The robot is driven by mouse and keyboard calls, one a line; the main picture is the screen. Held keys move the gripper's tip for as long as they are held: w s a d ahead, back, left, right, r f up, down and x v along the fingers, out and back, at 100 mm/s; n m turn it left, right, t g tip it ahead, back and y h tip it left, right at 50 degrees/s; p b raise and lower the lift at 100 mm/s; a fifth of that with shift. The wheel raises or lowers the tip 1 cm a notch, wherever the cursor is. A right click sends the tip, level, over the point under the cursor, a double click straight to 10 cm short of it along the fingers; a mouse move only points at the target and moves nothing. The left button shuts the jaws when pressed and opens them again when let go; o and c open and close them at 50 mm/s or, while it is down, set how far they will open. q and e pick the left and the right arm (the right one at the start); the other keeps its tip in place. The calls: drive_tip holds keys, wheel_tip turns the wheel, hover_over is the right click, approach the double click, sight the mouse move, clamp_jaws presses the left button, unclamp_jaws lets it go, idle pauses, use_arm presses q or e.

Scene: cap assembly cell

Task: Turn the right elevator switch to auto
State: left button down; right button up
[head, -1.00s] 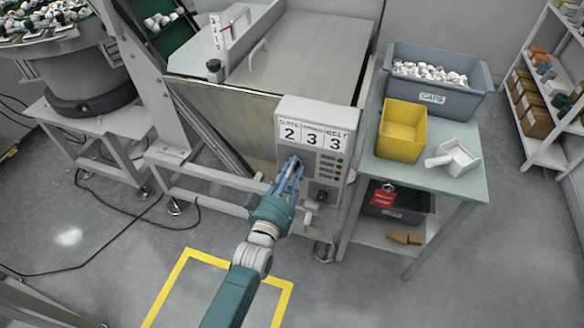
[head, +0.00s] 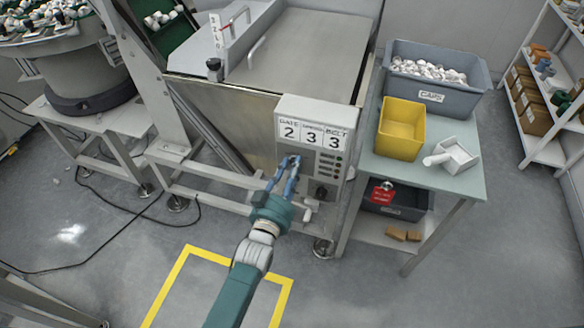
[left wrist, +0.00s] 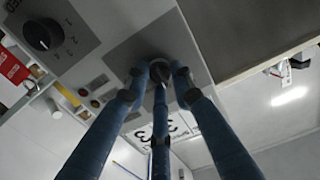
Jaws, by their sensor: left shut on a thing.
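A light grey control box (head: 341,112) stands at the front right of the machine, with number cards 2, 3, 3 along its top. My left gripper (head: 293,161) is at the left part of its front panel, below the cards. In the left wrist view, the blue fingers (left wrist: 160,76) are shut around a dark round switch knob (left wrist: 160,63) on a dark grey plate. The fingers hide most of the knob, and its pointer and position labels cannot be read. My right gripper is not in view.
A numbered black dial (left wrist: 42,35) and several small buttons (left wrist: 95,92) share the panel. A table (head: 456,180) with a yellow bin (head: 401,143) and a grey caps bin (head: 440,96) stands close on the right. Floor inside the yellow lines (head: 212,257) is free.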

use_arm(q)
drive_tip(key=shift+w+a+r, duration=0.1)
drive_tip(key=shift+w+r, duration=0.05)
drive_tip(key=shift+r, duration=0.25)
drive_tip(key=c, duration=1.5)
unclamp_jaws()
drive_tip(key=v, duration=1.2)
drive_tip(key=shift+f, duration=0.1)
